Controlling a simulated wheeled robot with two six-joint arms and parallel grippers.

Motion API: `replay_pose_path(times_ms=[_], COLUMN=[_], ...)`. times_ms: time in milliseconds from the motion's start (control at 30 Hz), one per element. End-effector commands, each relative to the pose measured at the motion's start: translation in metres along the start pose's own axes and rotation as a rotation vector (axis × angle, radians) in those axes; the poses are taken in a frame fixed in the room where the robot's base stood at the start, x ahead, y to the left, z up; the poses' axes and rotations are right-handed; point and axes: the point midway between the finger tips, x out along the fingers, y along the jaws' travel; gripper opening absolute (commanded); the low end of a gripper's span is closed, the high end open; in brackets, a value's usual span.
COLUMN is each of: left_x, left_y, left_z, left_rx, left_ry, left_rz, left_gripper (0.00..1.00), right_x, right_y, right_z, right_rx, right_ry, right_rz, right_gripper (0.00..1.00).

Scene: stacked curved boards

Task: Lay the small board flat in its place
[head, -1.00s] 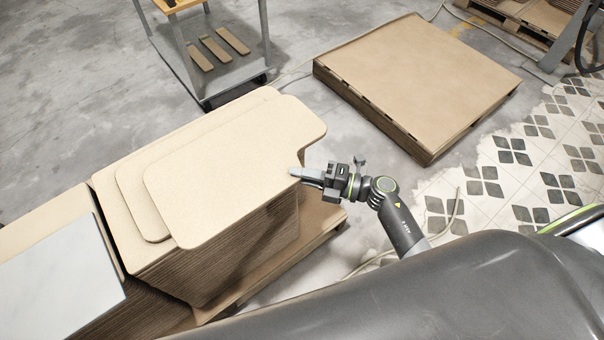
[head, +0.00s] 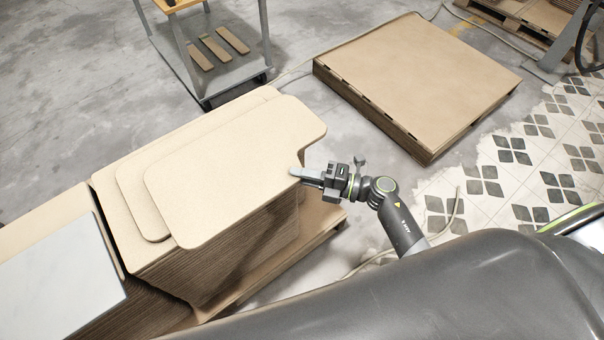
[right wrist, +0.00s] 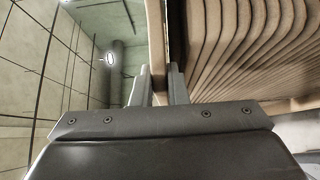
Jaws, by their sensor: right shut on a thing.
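The small board (head: 235,165) is a pale tan curved sheet with rounded corners, lying on top of the stack. It overhangs the stack's right end a little. My right gripper (head: 298,173) is at the board's right edge, near its inner notch. In the right wrist view, the gripper's fingers (right wrist: 160,82) are shut on the edge of the board (right wrist: 156,40), which runs up between them. Whether the board touches the sheet under it all along cannot be told. My left gripper is not in view.
Another tan board (head: 133,195) shows under the small board, shifted left. The thick stack of curved boards (head: 225,265) stands on a pallet (head: 325,222). A white panel (head: 60,280) lies at left.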

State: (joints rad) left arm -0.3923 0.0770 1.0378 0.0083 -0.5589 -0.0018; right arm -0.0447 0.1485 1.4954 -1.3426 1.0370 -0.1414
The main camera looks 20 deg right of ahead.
Motion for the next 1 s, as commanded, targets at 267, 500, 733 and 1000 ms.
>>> replay_pose_path(times_ms=[267,500,733,1000], left_x=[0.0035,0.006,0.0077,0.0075], left_y=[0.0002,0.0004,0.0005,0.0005], left_z=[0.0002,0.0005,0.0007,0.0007], left_rx=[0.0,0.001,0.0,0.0], left_ry=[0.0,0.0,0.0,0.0], left_rz=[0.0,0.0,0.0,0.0], left_gripper=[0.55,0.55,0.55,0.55], right_x=[0.0011,0.0011,0.0011,0.0005], right_y=[-0.0019,-0.0052,-0.0074,-0.0086], right_z=[0.0003,0.0003,0.0003,0.0001], right_rx=[-0.001,-0.001,-0.001,0.0], right_ry=[0.001,0.001,0.001,0.001], right_rz=[0.007,0.007,0.007,0.003], right_gripper=[0.0,0.0,0.16,0.32])
